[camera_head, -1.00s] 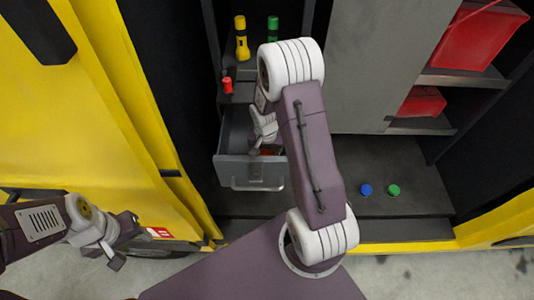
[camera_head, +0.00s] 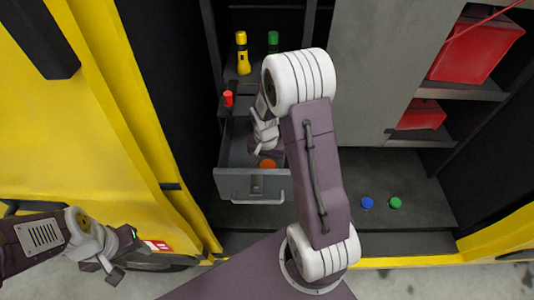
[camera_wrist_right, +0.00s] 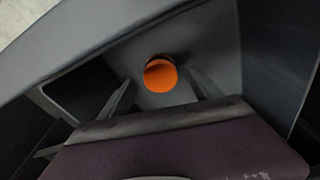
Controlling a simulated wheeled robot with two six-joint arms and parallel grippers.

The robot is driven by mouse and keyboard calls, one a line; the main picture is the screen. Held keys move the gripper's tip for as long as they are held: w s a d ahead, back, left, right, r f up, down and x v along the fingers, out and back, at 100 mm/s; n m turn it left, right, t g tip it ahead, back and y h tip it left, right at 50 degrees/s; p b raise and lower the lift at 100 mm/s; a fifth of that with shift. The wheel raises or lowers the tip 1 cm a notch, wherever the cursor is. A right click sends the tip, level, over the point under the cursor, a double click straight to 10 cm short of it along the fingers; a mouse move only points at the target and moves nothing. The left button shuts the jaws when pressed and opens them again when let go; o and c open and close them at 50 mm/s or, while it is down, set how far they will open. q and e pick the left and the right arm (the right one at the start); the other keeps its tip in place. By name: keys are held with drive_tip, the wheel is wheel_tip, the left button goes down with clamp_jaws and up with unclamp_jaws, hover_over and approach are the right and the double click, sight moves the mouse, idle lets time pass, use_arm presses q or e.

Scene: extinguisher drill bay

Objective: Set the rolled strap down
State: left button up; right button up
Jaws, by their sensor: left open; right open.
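The rolled strap (camera_head: 267,164) is a small orange roll lying in the open grey drawer (camera_head: 250,187), near its front. It also shows in the right wrist view (camera_wrist_right: 160,75), on the drawer's grey floor. My right gripper (camera_head: 262,147) is over the drawer, just behind the strap in the head view. In the right wrist view its two fingers (camera_wrist_right: 160,88) are spread to either side of the strap, with visible gaps, and do not touch it. My left gripper (camera_head: 113,276) is open and empty at the lower left, well away from the drawer.
A yellow flashlight (camera_head: 242,54) and a green one (camera_head: 273,42) stand on the shelf above the drawer. A red-capped item (camera_head: 228,98) is at the drawer's back left. Blue (camera_head: 367,203) and green (camera_head: 395,203) caps lie on the dark ledge at right. Red bins (camera_head: 470,50) fill the right shelves.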

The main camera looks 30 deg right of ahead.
wheel_tip(320, 180, up, 8)
drive_tip(key=shift+s+a, duration=0.35)
drive_tip(key=shift+s, duration=0.05)
